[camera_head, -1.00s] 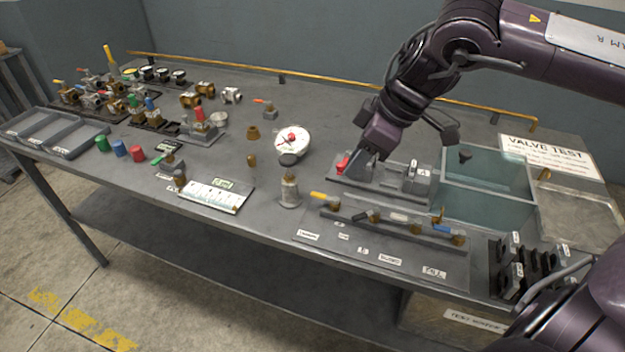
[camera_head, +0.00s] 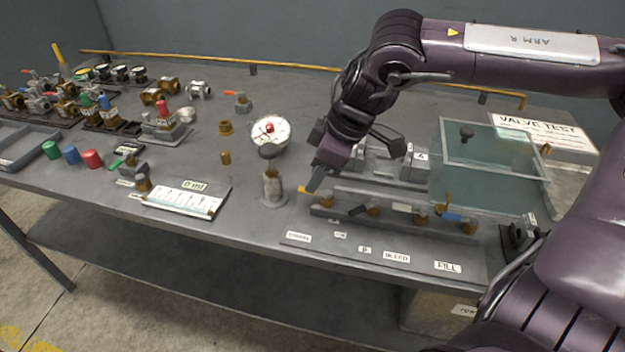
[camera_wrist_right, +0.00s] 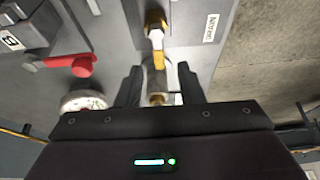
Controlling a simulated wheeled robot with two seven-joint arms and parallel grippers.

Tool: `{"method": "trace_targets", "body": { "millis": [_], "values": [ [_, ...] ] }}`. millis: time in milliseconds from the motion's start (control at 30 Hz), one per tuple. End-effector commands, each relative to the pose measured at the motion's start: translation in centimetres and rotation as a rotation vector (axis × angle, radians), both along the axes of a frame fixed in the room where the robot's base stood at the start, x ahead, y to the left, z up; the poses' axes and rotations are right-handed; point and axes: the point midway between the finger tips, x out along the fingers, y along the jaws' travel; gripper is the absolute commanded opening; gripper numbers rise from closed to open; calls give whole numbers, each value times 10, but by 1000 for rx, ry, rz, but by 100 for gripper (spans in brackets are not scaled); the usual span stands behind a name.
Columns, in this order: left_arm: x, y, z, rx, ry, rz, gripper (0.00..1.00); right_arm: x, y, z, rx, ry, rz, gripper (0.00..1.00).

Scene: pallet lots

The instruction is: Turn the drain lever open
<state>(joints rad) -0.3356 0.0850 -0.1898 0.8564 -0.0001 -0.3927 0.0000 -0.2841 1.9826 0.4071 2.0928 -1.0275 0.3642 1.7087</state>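A row of small brass valves with coloured levers lies along the grey valve rail (camera_head: 385,203). The yellow lever (camera_head: 302,189) is at its left end; it also shows in the wrist view (camera_wrist_right: 158,58), pointing in between my fingers. The labels in front are too small for me to tell surely which lever is the drain. A dark lever (camera_head: 358,210) and a blue lever (camera_head: 451,217) sit farther right. My right gripper (camera_head: 316,184) is right over the yellow lever. Its fingers (camera_wrist_right: 160,88) stand apart, with no clear contact. My left gripper is out of view.
A gauge (camera_head: 268,130) and a metal post (camera_head: 272,187) stand just left of the gripper. A red lever (camera_wrist_right: 75,65) shows beside it in the wrist view. A glass tank (camera_head: 490,165) is at the right. A white chart board (camera_head: 187,200) lies left.

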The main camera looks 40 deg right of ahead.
Motion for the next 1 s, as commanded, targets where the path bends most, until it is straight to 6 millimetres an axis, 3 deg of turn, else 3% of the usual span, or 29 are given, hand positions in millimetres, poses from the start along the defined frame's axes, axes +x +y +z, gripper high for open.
{"method": "trace_targets", "body": {
  "millis": [200,500,800,1000],
  "values": [
    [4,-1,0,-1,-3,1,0,6,5,-20,0,2,-1,34],
    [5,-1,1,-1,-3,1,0,8,6,-23,1,-1,0,34],
    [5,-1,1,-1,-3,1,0,7,6,-22,1,-1,0,0],
    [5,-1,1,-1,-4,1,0,7,6,-22,0,-1,3,0]
  ]
}}
